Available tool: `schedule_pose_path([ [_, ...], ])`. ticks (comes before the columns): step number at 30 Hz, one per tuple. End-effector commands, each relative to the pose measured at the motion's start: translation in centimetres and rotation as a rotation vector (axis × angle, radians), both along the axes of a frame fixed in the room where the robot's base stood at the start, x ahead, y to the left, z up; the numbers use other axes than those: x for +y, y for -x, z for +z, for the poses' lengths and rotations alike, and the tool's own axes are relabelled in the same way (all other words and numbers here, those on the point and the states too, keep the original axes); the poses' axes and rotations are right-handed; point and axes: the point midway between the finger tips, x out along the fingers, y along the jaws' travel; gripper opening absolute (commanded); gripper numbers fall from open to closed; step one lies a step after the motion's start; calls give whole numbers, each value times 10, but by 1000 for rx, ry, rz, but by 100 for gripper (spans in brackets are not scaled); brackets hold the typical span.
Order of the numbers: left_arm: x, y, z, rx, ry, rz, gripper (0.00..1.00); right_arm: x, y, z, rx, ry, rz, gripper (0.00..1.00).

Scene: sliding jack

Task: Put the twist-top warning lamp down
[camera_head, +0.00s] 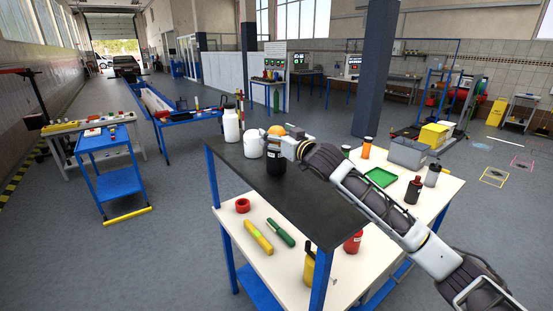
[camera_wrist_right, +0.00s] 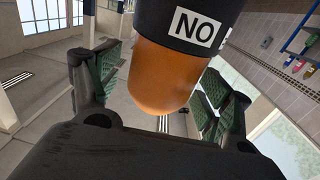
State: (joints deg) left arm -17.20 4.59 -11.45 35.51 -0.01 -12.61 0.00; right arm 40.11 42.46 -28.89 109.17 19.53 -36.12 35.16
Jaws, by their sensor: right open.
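The twist-top warning lamp (camera_head: 276,163) has a black body and an orange dome. It stands upright at the far end of the black upper shelf (camera_head: 300,192), with the right gripper (camera_head: 279,143) at its upper part. In the right wrist view, the orange dome (camera_wrist_right: 168,78) and a black part with a "NO" label lie between the green-padded fingers. The fingers are spread, with gaps visible beside the dome. In the head view the hand hides part of the lamp. My left gripper is not in view.
A white bottle (camera_head: 232,126) and a white jar (camera_head: 252,145) stand left of the lamp. The near part of the shelf is bare. The lower white table holds a green tray (camera_head: 381,177), a grey bin (camera_head: 408,153), bottles and a red ring (camera_head: 243,205).

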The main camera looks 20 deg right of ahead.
Motion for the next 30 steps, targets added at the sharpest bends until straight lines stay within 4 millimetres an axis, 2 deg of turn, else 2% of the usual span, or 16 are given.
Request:
schedule_pose_path([
  [13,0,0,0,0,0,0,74,0,0,-1,1,0,0,79],
  [30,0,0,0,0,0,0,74,0,0,-1,1,0,0,7],
])
